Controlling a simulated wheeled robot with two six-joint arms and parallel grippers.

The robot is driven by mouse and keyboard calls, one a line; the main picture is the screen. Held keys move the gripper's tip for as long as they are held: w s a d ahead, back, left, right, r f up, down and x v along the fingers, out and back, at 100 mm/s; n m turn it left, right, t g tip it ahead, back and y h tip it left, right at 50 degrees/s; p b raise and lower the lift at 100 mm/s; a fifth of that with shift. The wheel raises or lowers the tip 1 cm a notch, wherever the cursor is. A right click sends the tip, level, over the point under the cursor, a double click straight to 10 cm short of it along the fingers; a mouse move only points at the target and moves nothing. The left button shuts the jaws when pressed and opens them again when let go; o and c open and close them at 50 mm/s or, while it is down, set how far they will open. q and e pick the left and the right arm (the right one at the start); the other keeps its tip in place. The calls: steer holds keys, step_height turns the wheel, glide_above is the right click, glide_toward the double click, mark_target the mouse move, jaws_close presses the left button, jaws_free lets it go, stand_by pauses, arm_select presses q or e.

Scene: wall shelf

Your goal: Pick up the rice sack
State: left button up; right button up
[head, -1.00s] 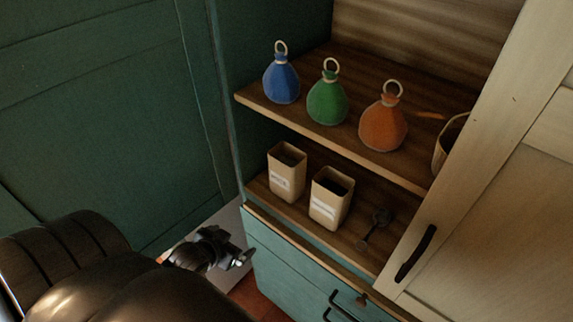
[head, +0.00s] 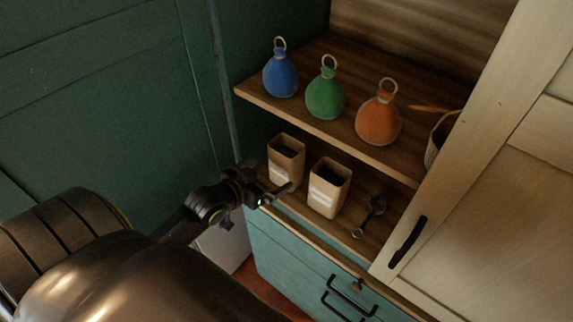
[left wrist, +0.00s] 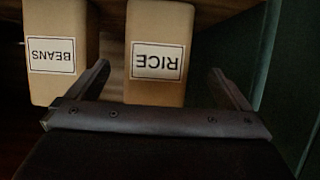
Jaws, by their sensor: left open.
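The rice sack (head: 285,165) is an open-topped tan container with a white label, at the left of the lower shelf. The left wrist view shows its label reading RICE, upside down (left wrist: 158,62). My left gripper (head: 277,194) is open and empty, just in front of the rice sack's lower part. In the left wrist view, the sack lies between the lines of the two spread fingers (left wrist: 160,75). I see no contact, and the exact gap to the sack cannot be told. My right gripper is not in view.
A matching sack labelled BEANS (left wrist: 52,55) stands right beside the rice sack in the head view (head: 328,188). A dark scoop (head: 370,215) lies farther right. The upper shelf (head: 345,137) overhangs, bearing blue, green and orange bags. A teal wall (head: 160,90) is close on the left.

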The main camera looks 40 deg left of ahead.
mark_target(278, 170)
arm_select(q)
steer(key=shift+x, duration=1.6)
steer(key=x, duration=0.1)
steer(key=p+x, duration=0.1)
steer(key=x, duration=0.1)
steer(key=p+x, duration=0.1)
steer(key=shift+w+d+r, duration=0.2)
steer(key=shift+w+d, duration=0.05)
steer(key=shift+w, duration=0.05)
steer(key=shift+w+f, duration=0.2)
steer(key=shift+w, duration=0.1)
steer(key=shift+c, duration=0.6)
steer(key=c, duration=1.2)
